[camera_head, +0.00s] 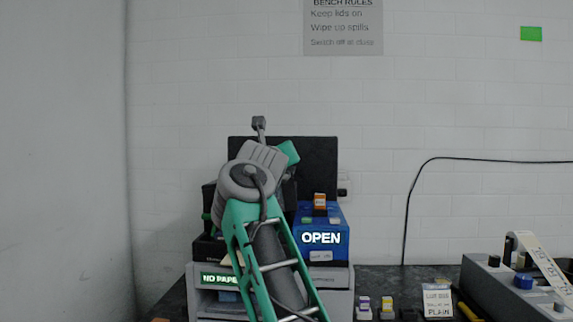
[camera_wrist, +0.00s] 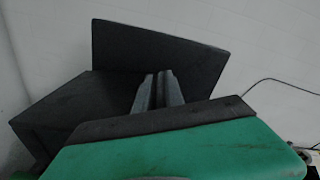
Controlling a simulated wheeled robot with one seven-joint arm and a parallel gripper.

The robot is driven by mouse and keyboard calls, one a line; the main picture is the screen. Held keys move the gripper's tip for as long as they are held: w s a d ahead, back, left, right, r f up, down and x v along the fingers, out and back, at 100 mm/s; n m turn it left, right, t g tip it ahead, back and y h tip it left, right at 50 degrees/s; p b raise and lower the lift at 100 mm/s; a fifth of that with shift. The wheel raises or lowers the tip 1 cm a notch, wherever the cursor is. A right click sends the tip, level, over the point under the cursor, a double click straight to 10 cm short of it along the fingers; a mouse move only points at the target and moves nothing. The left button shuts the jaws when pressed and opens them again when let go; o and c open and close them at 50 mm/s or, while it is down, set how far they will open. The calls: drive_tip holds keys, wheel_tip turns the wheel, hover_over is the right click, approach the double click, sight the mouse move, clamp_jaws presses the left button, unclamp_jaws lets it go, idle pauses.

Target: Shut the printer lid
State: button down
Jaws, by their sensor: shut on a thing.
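The printer's blue front (camera_head: 322,219) carries a lit "OPEN" display and stands on a grey base. Its dark lid (camera_head: 315,165) appears as a raised panel behind it, and fills the upper middle of the wrist view (camera_wrist: 185,58). In the wrist view, my gripper (camera_wrist: 160,76) has its two grey fingers close together, with the tips over the lid's panel. They appear shut on the lid, though the contact itself is hard to see. In the head view, my arm covers the printer's left part and hides the fingertips.
The grey base has a lit "NO PAPER" display (camera_head: 219,280). Small coloured bottles (camera_head: 375,307) and a "PLAIN" label card (camera_head: 438,302) are on the bench to the right. A grey machine with a paper strip (camera_head: 500,285) stands at far right. A black cable (camera_head: 407,205) runs along the wall.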

drive_tip(key=shift+s+d+f+b, duration=0.1)
drive_tip(key=shift+d+f+b, duration=0.2)
drive_tip(key=shift+f+b, duration=0.35)
drive_tip(key=shift+d+f+b, duration=0.25)
drive_tip(key=shift+f+b, duration=0.25)
drive_tip(key=shift+f, duration=0.25)
drive_tip(key=shift+r, duration=0.2)
drive_tip(key=c, duration=1.5)
unclamp_jaws()
drive_tip(key=shift+s+a+f, duration=0.1)
drive_tip(key=shift+s+f, duration=0.05)
drive_tip(key=shift+s, duration=0.05)
drive_tip(key=s+b, duration=0.1)
drive_tip(key=s, duration=0.1)
drive_tip(key=s+b, duration=0.1)
drive_tip(key=s, duration=0.2)
drive_tip(key=s+a+b, duration=0.1)
drive_tip(key=s, duration=0.1)
drive_tip(key=shift+s, duration=0.15)
